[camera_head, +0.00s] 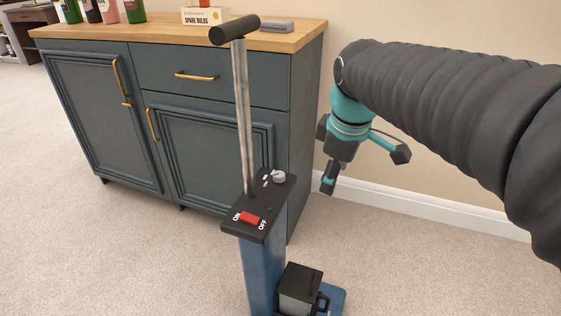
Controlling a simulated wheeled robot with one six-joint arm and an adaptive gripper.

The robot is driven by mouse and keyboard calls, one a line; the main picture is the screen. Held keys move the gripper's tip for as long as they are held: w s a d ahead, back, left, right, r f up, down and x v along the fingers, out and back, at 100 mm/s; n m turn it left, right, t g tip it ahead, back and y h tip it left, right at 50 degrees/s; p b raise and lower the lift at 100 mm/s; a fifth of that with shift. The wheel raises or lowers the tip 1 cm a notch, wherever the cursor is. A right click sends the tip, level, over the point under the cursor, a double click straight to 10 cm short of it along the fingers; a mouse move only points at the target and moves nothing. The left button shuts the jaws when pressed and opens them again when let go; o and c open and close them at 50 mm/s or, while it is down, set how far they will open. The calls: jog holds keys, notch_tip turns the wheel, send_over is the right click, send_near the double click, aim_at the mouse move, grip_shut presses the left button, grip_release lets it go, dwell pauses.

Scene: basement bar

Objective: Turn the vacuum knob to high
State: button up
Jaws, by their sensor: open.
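The vacuum (262,262) stands upright in the middle, with a blue body and a black control panel (242,217) on top. A small grey knob (278,177) sits at the panel's far right corner, with small white marks beside it that are too small to read. A red switch (250,218) lies at the panel's near end between the labels ON and OFF. My gripper (328,186) hangs to the right of the knob, apart from it and pointing down. It is open and empty.
The vacuum's metal handle (242,110) rises from the panel to a black grip. A dark blue-grey cabinet (205,120) with a wooden top stands behind, holding bottles (108,10), a spare bulbs box (205,15) and a grey object (263,26). Carpet is clear at left.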

jog(key=w+a+n+g, duration=0.2)
jog(key=w+a+n, duration=0.3)
jog(key=w+n, duration=0.25)
jog(key=n, duration=0.5)
send_over(279, 173)
notch_tip(279, 173, down, 3)
jog(key=shift+s+d+f+g, duration=0.1)
jog(key=shift+g, duration=0.3)
jog(key=shift+f, duration=0.2)
jog(key=shift+f+b, duration=0.5)
jog(key=shift+f, duration=3.05)
grip_shut()
